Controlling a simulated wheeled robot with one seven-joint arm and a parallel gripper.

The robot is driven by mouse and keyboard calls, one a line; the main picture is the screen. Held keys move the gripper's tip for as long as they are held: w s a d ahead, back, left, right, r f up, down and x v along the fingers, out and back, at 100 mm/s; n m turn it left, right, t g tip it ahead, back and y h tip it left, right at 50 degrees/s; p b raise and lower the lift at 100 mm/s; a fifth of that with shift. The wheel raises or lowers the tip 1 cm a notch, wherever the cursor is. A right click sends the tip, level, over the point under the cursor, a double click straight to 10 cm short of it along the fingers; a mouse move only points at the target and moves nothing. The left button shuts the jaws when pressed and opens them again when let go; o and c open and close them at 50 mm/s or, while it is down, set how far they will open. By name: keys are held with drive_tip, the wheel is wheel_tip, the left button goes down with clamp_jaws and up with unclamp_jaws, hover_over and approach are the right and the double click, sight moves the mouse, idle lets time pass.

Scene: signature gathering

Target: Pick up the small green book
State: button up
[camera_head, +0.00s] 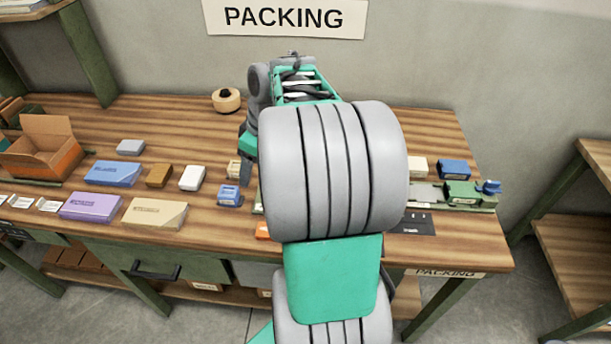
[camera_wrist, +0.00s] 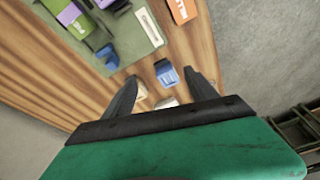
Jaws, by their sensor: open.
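A small green block-shaped item (camera_head: 463,193), which may be the green book, lies on a green board (camera_head: 425,191) at the right of the table in the head view. In the wrist view, small green items (camera_wrist: 80,25) lie beside a purple one on the green board (camera_wrist: 125,38) at top left; I cannot tell which is the book. My gripper (camera_wrist: 162,97) is open and empty, its fingers spread above a blue item (camera_wrist: 166,73) and pale items. In the head view my gripper (camera_head: 245,168) is left of centre, partly hidden by my arm, well left of the green item.
The wooden table (camera_head: 160,115) also holds blue (camera_head: 112,173), purple (camera_head: 90,207) and beige (camera_head: 154,213) boxes, an open carton (camera_head: 42,148) and a tape roll (camera_head: 226,100). A blue box (camera_head: 454,169) stands behind the green item. The back left of the table is mostly clear.

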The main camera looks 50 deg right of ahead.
drive_tip(key=s+d+f+n, duration=0.1)
drive_tip(key=s+d, duration=0.1)
drive_tip(key=d, duration=0.4)
drive_tip(key=s+d+f+n+y, duration=0.1)
drive_tip(key=s+d+f, duration=0.1)
drive_tip(key=d, duration=0.4)
drive_tip(key=s+d+f+n+t, duration=0.1)
drive_tip(key=s+d+f, duration=0.1)
drive_tip(key=d, duration=0.5)
drive_tip(key=shift+s+p, duration=0.35)
drive_tip(key=shift+s, duration=0.1)
drive_tip(key=x, duration=0.2)
drive_tip(key=p+x, duration=0.1)
drive_tip(key=x, duration=0.1)
drive_tip(key=a+x, duration=0.1)
drive_tip(key=x, duration=0.2)
drive_tip(key=shift+w+r+p, duration=0.1)
drive_tip(key=shift+w+p, duration=0.05)
drive_tip(key=shift+p, duration=0.2)
clamp_jaws()
